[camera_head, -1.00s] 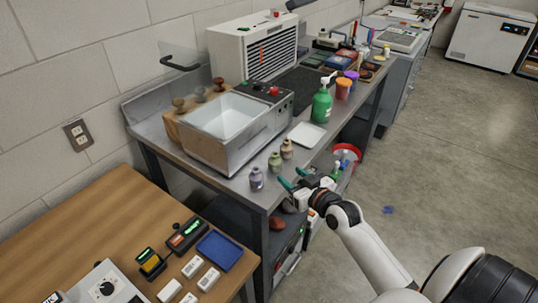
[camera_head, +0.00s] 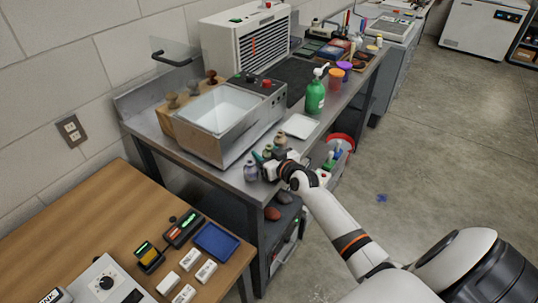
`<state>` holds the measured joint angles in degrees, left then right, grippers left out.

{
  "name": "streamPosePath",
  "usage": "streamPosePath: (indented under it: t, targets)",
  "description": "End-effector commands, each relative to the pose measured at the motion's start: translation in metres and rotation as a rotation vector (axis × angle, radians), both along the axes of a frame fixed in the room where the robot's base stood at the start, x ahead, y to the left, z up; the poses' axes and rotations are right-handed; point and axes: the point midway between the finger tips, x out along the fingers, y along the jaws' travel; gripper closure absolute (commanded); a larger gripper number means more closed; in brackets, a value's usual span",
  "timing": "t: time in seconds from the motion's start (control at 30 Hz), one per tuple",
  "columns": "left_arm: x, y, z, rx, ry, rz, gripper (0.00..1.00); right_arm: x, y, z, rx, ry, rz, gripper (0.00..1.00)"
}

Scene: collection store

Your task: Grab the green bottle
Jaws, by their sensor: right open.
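The green bottle (camera_head: 315,97) with a white pump top stands upright on the grey metal bench (camera_head: 305,144), right of the metal basin unit. My right gripper (camera_head: 263,156) is at the bench's front edge, with its green fingertips open and pointing left. It is nearer the camera than the bottle and to its lower left, apart from it. The gripper sits among the small jars and partly hides them. My left gripper is not in view.
A grey jar (camera_head: 251,171) stands beside the fingertips, with other small jars (camera_head: 280,141) behind. A white tray (camera_head: 299,126) lies between jars and bottle. Purple (camera_head: 344,71) and orange (camera_head: 335,78) containers stand behind the bottle. The basin (camera_head: 222,112) blocks the left.

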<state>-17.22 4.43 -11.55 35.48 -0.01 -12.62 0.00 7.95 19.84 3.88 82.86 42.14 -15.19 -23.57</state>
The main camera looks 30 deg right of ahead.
Motion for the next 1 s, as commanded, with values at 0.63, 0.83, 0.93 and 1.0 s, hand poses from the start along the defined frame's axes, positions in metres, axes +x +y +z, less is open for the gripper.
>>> streamPosePath:
  t: [0.63, 0.83, 0.93, 1.0]
  targets:
    - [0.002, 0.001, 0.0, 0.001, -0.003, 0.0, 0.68, 0.0, 0.0, 0.001, -0.001, -0.001, 0.0, 0.86]
    - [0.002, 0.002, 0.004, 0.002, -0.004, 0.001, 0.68, 0.001, 0.0, 0.025, 0.0, -0.005, 0.0, 0.86]
    - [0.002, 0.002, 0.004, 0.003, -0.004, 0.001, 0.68, 0.001, 0.0, 0.045, 0.0, -0.006, 0.001, 0.86]
    - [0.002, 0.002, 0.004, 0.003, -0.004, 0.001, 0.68, 0.001, 0.0, 0.06, -0.001, -0.007, 0.0, 0.86]
